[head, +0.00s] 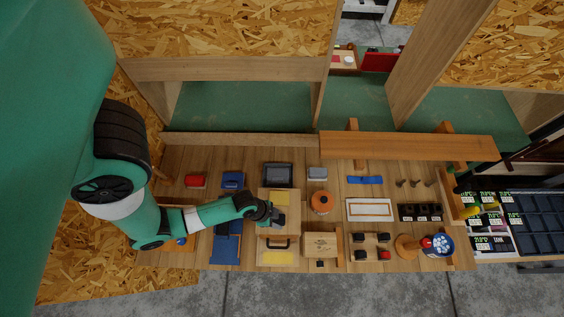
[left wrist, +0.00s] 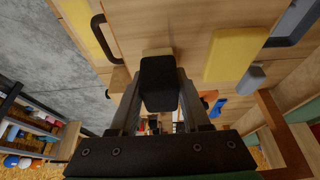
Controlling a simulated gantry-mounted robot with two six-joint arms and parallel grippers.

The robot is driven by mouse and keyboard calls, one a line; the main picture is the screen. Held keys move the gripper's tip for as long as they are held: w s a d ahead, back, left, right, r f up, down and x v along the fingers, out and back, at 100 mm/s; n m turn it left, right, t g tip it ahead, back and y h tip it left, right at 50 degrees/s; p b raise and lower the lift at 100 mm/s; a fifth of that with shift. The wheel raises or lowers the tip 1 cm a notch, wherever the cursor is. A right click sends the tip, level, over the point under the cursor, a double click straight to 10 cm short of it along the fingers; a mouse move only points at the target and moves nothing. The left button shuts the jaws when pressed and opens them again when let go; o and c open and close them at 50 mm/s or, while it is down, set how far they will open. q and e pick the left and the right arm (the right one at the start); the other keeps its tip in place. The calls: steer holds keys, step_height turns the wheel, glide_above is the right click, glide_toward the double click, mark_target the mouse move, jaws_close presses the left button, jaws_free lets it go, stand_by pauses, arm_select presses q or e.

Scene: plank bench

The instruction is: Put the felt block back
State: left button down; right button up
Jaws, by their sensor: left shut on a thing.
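My left gripper (head: 274,214) reaches in from the left over the middle of the bench, above a pale wooden board with a yellow pad (head: 281,198). It is shut on a dark block, which I take to be the felt block; in the left wrist view the black block (left wrist: 158,84) sits between the two fingers. The yellow pad also shows there (left wrist: 235,55), to the right of the block. I cannot tell whether the block touches the wood below. My right gripper is not in view.
To the right stand an orange round container (head: 321,202), a wooden box (head: 320,244) and a white-framed tray (head: 369,209). Blue pieces (head: 226,249) lie to the left. A grey block (head: 317,173) and a dark framed tray (head: 278,175) are behind. A raised wooden shelf (head: 405,146) crosses the back right.

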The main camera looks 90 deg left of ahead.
arm_select(q)
steer(key=shift+f, duration=0.3)
steer(key=shift+f, duration=0.2)
steer(key=shift+c, duration=1.8)
jaws_free()
steer(key=shift+r, duration=0.1)
steer(key=p+v, duration=0.2)
steer(key=v, duration=0.1)
steer(key=p+v, duration=0.2)
steer(key=v, duration=0.1)
steer(key=shift+r, duration=0.45)
steer(key=shift+s+r+p, duration=0.3)
steer(key=shift+r+p, duration=0.1)
steer(key=shift+p, duration=0.25)
